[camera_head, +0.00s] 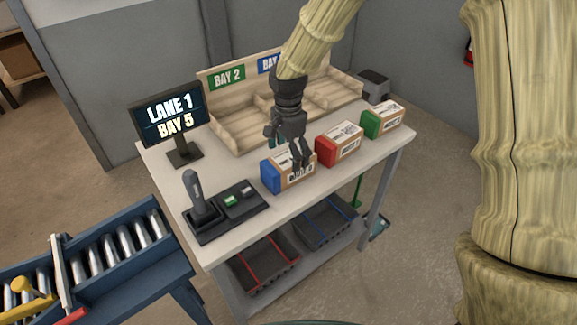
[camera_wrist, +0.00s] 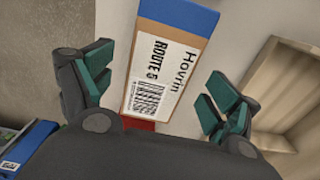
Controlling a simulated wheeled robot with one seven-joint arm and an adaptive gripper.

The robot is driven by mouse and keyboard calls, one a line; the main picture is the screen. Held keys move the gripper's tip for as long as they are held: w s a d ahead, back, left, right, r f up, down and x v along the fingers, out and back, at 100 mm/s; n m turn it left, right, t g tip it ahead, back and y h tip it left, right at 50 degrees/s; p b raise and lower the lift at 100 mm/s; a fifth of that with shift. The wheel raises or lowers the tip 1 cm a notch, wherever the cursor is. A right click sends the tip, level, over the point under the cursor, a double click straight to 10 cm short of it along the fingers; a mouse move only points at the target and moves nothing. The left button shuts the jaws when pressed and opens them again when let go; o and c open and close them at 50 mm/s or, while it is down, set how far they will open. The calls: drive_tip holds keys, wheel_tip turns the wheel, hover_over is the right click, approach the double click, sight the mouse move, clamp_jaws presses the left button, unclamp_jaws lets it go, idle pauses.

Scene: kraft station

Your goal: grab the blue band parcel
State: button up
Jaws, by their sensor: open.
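The blue band parcel (camera_head: 271,177) is a brown cardboard box with a blue left end, lying on the white table in the head view. In the wrist view the parcel (camera_wrist: 180,16) shows its blue end at the top and a white label reading "Hovrin" and "ROUTE". My gripper (camera_head: 301,166) is open above the parcel and hides part of its top in the head view. In the wrist view my gripper (camera_wrist: 158,92) has one finger on each side of the parcel, both apart from it in the picture. I cannot tell the remaining height.
A red-ended parcel (camera_head: 327,150) lies close right of the blue one, with a green-ended parcel (camera_head: 371,124) beyond. A wooden bay rack (camera_head: 237,127) stands behind. A joystick panel (camera_head: 232,222) and a "LANE 1 BAY 5" screen (camera_head: 168,115) are to the left.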

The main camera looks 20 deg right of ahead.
drive_tip(key=shift+f, duration=1.5)
drive_tip(key=c, duration=1.4)
drive_tip(key=shift+o, duration=0.2)
drive_tip(key=shift+r, duration=0.1)
